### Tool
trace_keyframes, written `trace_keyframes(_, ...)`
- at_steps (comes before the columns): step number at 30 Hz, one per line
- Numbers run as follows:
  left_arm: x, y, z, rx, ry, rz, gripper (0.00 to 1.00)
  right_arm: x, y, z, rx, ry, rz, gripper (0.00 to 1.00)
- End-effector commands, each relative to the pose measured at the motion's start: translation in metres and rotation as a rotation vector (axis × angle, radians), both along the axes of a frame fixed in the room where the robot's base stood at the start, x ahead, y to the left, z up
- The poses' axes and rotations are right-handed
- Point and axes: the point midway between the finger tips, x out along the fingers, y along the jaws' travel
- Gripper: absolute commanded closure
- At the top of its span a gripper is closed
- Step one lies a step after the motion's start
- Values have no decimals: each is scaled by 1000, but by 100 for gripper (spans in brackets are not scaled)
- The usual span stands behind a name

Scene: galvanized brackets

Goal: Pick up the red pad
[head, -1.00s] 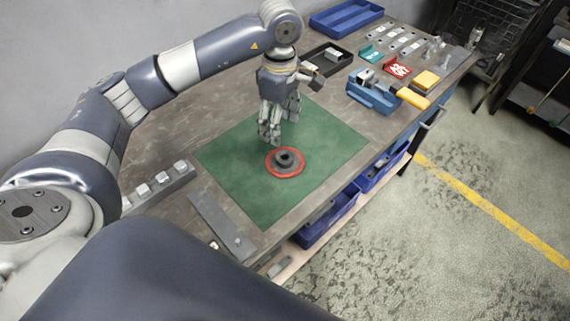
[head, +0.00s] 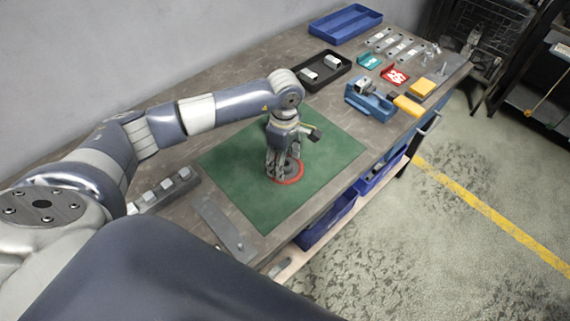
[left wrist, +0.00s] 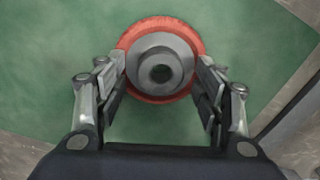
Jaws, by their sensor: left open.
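The red pad (head: 289,182) is a round red disc lying flat on the green mat (head: 233,165). A grey hub (left wrist: 160,68) with a dark centre hole sits on top of it. In the left wrist view the pad's red rim (left wrist: 160,22) shows around the hub. My left gripper (head: 283,172) points down over the pad. It is open, with one finger on each side of the hub (left wrist: 161,63). Whether the fingertips touch the hub or the pad cannot be told. The gripper hides part of the pad in the head view. My right gripper is not in view.
A blue vise-like tool (head: 370,101) with a yellow handle stands right of the mat. A black tray (head: 345,66) and a blue tray (head: 345,24) are behind. A grey block strip (head: 165,192) and a flat metal plate (head: 222,226) lie left. The mat is otherwise clear.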

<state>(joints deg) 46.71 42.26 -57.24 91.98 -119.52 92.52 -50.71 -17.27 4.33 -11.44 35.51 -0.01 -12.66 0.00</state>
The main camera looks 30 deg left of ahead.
Motion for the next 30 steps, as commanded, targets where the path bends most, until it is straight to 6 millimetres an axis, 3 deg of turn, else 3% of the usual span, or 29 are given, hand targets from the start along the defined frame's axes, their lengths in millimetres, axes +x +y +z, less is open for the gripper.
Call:
trace_keyframes(4,0,0,0,0,0,0,37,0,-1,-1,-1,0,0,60)
trace_keyframes(9,0,0,0,0,-1,0,76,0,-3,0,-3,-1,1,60)
trace_keyframes(11,0,0,0,0,0,0,86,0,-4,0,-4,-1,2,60)
trace_keyframes(23,1,0,3,0,-2,1,86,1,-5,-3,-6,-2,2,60)
trace_keyframes(30,2,0,28,0,-7,-1,86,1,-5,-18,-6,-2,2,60)
